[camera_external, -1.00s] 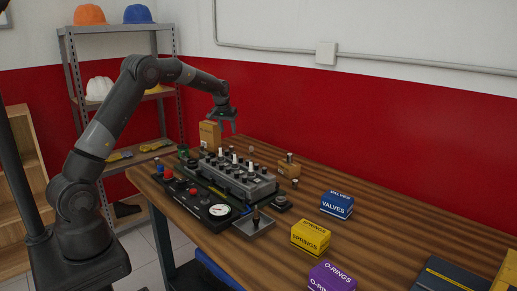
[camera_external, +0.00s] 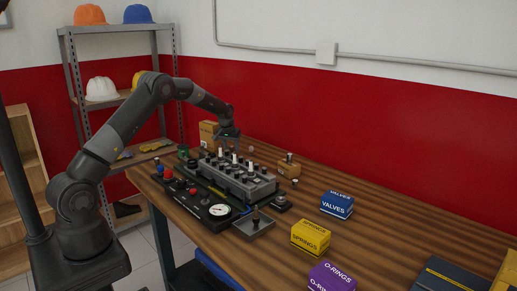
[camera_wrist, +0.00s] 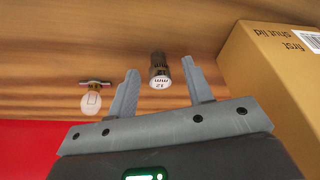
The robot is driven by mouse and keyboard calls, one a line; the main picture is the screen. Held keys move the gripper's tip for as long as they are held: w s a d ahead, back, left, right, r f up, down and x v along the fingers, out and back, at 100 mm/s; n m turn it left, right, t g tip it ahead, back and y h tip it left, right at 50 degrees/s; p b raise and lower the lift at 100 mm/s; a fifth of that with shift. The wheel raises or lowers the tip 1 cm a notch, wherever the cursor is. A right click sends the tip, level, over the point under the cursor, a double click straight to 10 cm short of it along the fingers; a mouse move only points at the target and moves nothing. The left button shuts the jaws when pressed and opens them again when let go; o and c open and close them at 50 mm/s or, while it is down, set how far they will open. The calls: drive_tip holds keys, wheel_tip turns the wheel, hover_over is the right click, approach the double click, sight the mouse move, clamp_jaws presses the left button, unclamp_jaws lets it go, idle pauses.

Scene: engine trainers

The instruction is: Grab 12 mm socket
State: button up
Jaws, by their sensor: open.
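The 12 mm socket (camera_wrist: 160,70) is a small dark metal cylinder with a white end marked "12 mm". In the wrist view it stands on the wooden table, between the lines of the two fingers and nearer the right one. My gripper (camera_wrist: 160,80) is open and empty, with a finger on either side of the socket in the picture. I cannot tell how far the fingertips are above it. In the external view my gripper (camera_external: 229,142) is low over the far end of the engine trainer (camera_external: 236,178), and the socket cannot be made out there.
A cardboard box (camera_wrist: 265,70) stands close to the right finger in the wrist view. The blue valves box (camera_external: 337,205), yellow springs box (camera_external: 311,237) and purple O-rings box (camera_external: 332,277) stand nearer on the table.

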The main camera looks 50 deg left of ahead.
drive_tip(key=shift+f, duration=0.15)
drive_tip(key=shift+c, duration=0.4)
clamp_jaws()
